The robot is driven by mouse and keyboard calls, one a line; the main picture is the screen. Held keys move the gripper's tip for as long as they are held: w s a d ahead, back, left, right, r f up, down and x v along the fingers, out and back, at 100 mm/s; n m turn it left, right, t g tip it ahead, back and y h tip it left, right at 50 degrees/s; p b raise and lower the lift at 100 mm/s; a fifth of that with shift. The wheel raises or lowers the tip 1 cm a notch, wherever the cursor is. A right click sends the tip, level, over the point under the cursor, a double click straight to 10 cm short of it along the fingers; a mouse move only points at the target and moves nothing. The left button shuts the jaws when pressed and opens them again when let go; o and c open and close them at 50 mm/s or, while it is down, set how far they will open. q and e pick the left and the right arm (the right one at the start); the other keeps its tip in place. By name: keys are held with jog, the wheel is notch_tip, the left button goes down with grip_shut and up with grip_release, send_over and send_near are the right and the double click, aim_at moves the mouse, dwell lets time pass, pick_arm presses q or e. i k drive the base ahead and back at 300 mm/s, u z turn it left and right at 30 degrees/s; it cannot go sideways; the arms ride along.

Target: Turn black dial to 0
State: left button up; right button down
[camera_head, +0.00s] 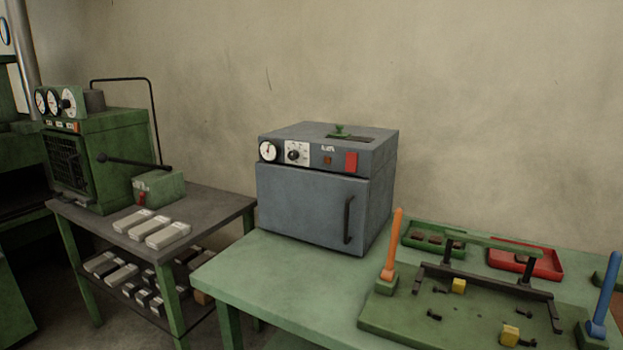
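The black dial (293,154) is a small round knob on a white scale plate, on the upper front panel of a grey-blue box oven (310,204). The number it points to is too small to read. A white round gauge (268,151) sits to its left, and a red switch (351,162) sits farther right on the same panel. The oven door is shut, with a dark vertical handle (348,220) on its right side. Neither of my grippers is in view.
The oven stands on a green table (262,275). A green fixture board (440,318) with an orange post (393,243) and a blue post (605,290) lies right, before a red tray (525,260). A metal-block rack (205,215) and green machine (115,145) stand left. The table's front left is clear.

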aim_at(293, 154)
jog(key=u, duration=0.95)
jog(key=k, duration=1.25)
jog(key=u, duration=1.25)
jog(key=i, duration=1.1)
jog(key=z, duration=0.25)
jog(key=i, duration=2.3)
jog(key=z, duration=1.7)
jog(key=i, duration=1.15)
jog(key=z, duration=1.05)
